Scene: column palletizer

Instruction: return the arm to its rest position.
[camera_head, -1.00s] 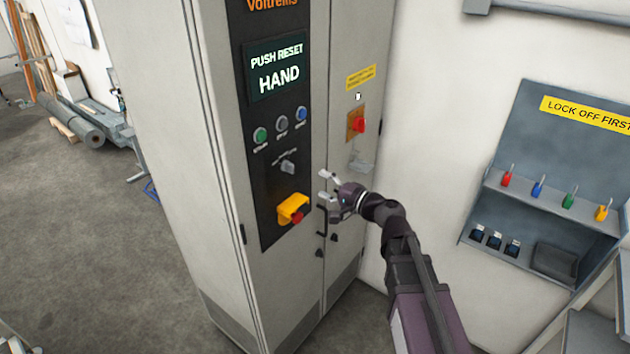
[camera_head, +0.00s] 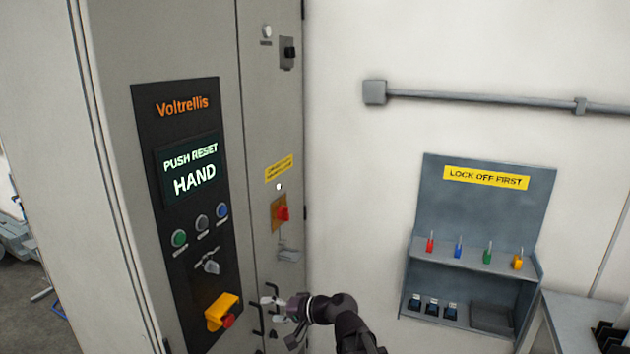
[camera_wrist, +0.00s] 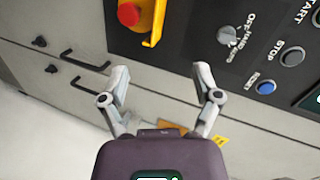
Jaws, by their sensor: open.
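My gripper (camera_head: 277,309) is open and empty in front of the grey cabinet (camera_head: 180,45), near its door handles and lower right of the control panel. In the wrist view my gripper (camera_wrist: 160,85) shows two spread fingers with nothing between them. My dark arm reaches up from the bottom edge in the head view. Whether a fingertip touches the cabinet I cannot tell.
The cabinet has a lit display (camera_head: 192,176), a yellow-and-red emergency stop (camera_head: 222,312), a selector knob (camera_head: 210,263) and a red rotary switch (camera_head: 281,213). A lockout station (camera_head: 480,215) with several coloured padlocks hangs on the right wall.

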